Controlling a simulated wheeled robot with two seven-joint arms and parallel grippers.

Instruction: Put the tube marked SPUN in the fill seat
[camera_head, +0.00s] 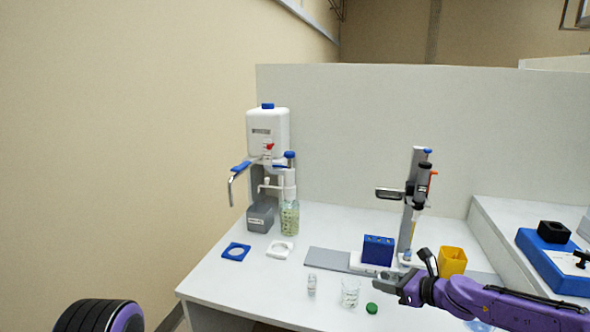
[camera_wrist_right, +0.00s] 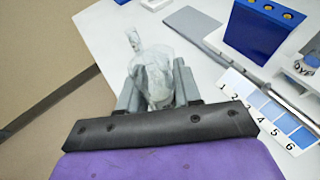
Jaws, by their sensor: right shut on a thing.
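My right gripper (camera_head: 384,284) is low over the front of the bench, its fingers pointing left. In the right wrist view its two grey fingers (camera_wrist_right: 157,90) are shut on a clear, glassy thing (camera_wrist_right: 156,72); its shape is hard to make out. No SPUN mark is readable on anything. A small clear vial (camera_head: 311,285) and a clear beaker (camera_head: 350,293) stand left of the gripper. A blue block (camera_head: 378,250) with yellow-rimmed holes stands behind it. I cannot tell which place is the fill seat. My left gripper is out of view.
A green cap-like thing (camera_head: 372,308) lies near the front edge. A pipette stand (camera_head: 410,210) and yellow cup (camera_head: 452,262) are behind the right gripper. A numbered strip (camera_wrist_right: 275,110) lies beside the gripper.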

